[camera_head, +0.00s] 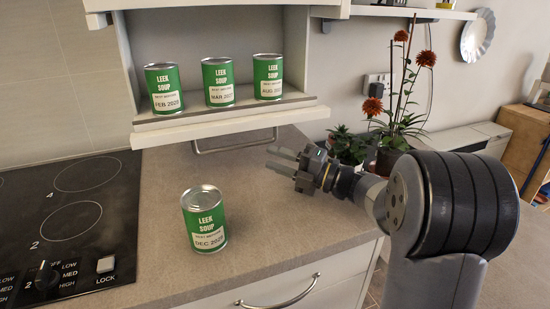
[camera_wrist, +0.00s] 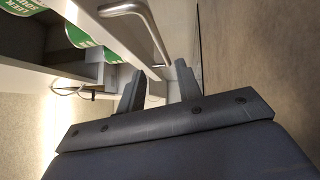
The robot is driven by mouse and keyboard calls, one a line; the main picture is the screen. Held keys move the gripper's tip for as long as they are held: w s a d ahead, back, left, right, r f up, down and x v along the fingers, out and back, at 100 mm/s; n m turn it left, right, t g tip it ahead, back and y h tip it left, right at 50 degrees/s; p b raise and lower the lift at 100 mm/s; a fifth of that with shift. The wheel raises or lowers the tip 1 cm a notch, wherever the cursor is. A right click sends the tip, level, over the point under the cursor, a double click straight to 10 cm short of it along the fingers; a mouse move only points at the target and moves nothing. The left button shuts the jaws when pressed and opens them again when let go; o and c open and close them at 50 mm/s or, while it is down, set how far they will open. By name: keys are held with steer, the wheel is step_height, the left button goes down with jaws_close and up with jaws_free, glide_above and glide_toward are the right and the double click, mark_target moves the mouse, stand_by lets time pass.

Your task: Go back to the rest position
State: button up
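My gripper (camera_head: 288,166) is over the right part of the counter, to the right of the front soup can and below the cabinet's right end. In the wrist view its two fingers (camera_wrist: 158,88) stand apart with nothing between them. A green leek soup can marked DEC (camera_head: 204,218) stands upright on the counter, apart from my gripper. Three more leek soup cans stand on the cabinet shelf, marked FEB (camera_head: 163,89), MAR (camera_head: 218,82) and AUG (camera_head: 268,77).
The cabinet shelf (camera_head: 230,118) has a metal bar handle (camera_head: 235,145) below it, close to my gripper in the wrist view (camera_wrist: 135,12). A black hob (camera_head: 70,215) lies at left. Potted plants (camera_head: 390,140) stand behind my arm. The counter (camera_head: 270,225) right of the DEC can is clear.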

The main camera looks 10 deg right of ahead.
mark_target(240, 145)
steer(key=shift+w+a, duration=0.1)
steer(key=shift+a, duration=0.05)
steer(key=x, duration=1)
steer(key=shift+w+a, duration=0.1)
steer(key=shift+w+a+r+p, duration=0.1)
steer(key=shift+a+r+p, duration=0.1)
steer(key=shift+p, duration=0.15)
steer(key=shift+d+r, duration=0.1)
